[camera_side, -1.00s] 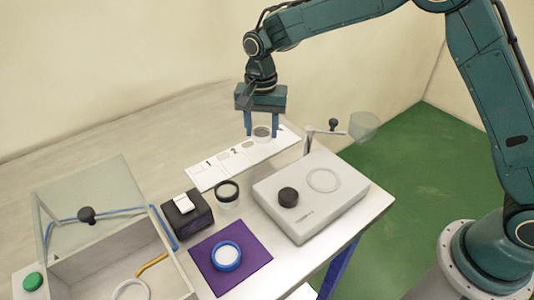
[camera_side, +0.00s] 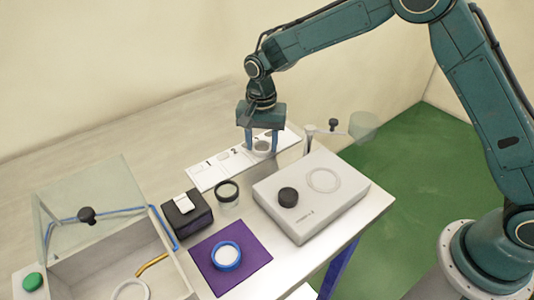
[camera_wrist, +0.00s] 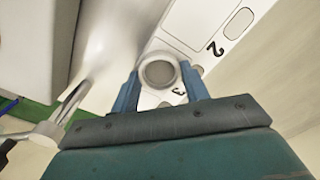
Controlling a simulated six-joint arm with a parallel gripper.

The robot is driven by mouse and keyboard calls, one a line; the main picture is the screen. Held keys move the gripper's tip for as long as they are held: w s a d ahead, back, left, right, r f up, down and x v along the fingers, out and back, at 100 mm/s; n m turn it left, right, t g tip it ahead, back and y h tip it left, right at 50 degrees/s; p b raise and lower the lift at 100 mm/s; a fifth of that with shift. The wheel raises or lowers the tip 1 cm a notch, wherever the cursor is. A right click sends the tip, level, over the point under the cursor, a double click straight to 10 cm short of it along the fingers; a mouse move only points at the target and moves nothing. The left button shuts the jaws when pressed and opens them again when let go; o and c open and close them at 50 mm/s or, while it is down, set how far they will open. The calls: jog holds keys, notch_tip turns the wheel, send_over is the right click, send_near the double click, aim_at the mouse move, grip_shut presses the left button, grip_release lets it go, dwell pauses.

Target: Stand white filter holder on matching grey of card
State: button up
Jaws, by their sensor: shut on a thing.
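My gripper (camera_side: 262,143) is shut on the white filter holder (camera_side: 262,148), a short ring with a grey middle. I hold it upright over the far right end of the white card (camera_side: 205,178). In the wrist view the holder (camera_wrist: 158,61) sits between the blue fingers of my gripper (camera_wrist: 160,85), beside the card's printed "3". The card (camera_wrist: 187,28) carries numbers and rounded patches in grey tones. The holder and fingers partly hide the patches near the "3". I cannot tell whether the holder touches the card.
A pale grey instrument (camera_side: 315,210) with a black knob stands right of the card, its clear lid (camera_side: 363,126) swung out behind. A black-rimmed jar (camera_side: 228,195), black printer-like box (camera_side: 187,214) and purple mat (camera_side: 252,283) with a blue ring (camera_side: 227,257) are nearer. An open box (camera_side: 90,270) is left.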

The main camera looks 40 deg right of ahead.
aim_at(262, 148)
jog(key=o, duration=1)
jog(key=shift+c, duration=0.2)
jog(key=shift+r, duration=0.1)
notch_tip(262, 148, up, 12)
dwell(0.3)
